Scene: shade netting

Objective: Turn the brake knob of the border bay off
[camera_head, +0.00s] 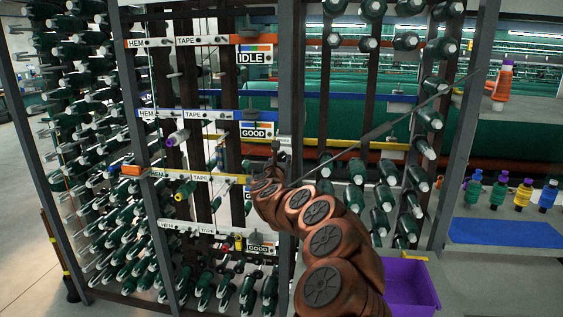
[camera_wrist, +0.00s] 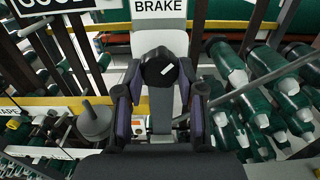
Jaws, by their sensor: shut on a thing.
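In the wrist view a black round knob (camera_wrist: 158,66) sits on a white plate marked BRAKE (camera_wrist: 158,8). Its short white mark slants up to the right. My gripper (camera_wrist: 162,90) has one purple-and-black finger on each side of the knob and is shut on it. In the head view my gripper (camera_head: 272,172) is at the rack's post, beside the yellow rail, and hides the knob. Part of the small plate (camera_head: 284,143) shows just above it. No label reading border is legible.
Signs reading IDLE (camera_head: 254,55) and GOOD (camera_head: 256,130) hang left of the post. Yellow (camera_head: 195,176) and blue (camera_head: 190,115) rails cross the rack. Green spools crowd both sides. A purple bin (camera_head: 412,288) stands at lower right. A thin dark rod (camera_head: 380,130) slants behind my arm.

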